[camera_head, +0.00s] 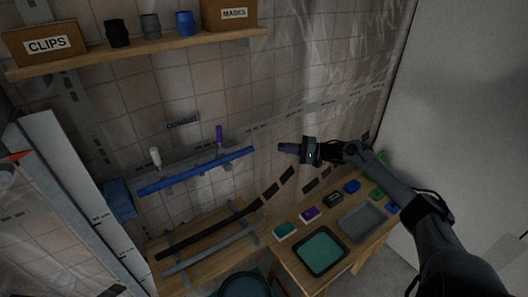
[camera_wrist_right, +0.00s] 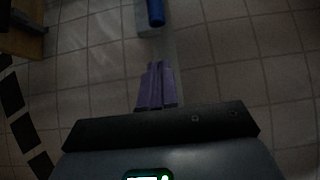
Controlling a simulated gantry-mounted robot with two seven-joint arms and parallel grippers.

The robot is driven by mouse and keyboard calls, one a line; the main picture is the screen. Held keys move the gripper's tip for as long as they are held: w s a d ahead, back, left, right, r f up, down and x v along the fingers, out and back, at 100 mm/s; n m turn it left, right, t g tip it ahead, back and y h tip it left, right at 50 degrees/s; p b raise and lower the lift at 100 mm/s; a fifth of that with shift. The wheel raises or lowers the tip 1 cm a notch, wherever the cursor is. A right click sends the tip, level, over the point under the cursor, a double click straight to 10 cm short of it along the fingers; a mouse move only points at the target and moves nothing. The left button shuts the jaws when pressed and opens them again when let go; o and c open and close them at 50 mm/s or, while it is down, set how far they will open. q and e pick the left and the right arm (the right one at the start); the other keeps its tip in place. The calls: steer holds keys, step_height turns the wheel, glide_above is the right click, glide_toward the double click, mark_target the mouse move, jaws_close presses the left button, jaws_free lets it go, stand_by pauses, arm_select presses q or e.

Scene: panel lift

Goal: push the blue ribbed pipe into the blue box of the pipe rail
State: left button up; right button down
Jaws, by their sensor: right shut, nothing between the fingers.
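The blue ribbed pipe (camera_head: 195,171) runs along the wall rail, its left end close to the blue box (camera_head: 119,199). I cannot tell whether that end is inside the box. The pipe's right end also shows at the top of the right wrist view (camera_wrist_right: 156,12). My right gripper (camera_head: 284,147) has purple fingers, shut and empty, to the right of the pipe's right end and apart from it. The fingers also show in the wrist view (camera_wrist_right: 155,84), below the pipe's end. My left gripper is not in view.
A white-handled piece (camera_head: 155,157) and a purple-handled piece (camera_head: 219,134) stand up at the pipe. Below, a black pipe (camera_head: 208,232) and a grey pipe (camera_head: 210,250) lie on a wooden board. A bench with trays (camera_head: 363,221) stands at lower right. A shelf (camera_head: 140,50) is above.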

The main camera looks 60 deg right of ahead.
steer(key=w+a+p, duration=0.1)
steer(key=w+a, duration=0.4)
steer(key=w, duration=0.1)
steer(key=shift+a, duration=0.2)
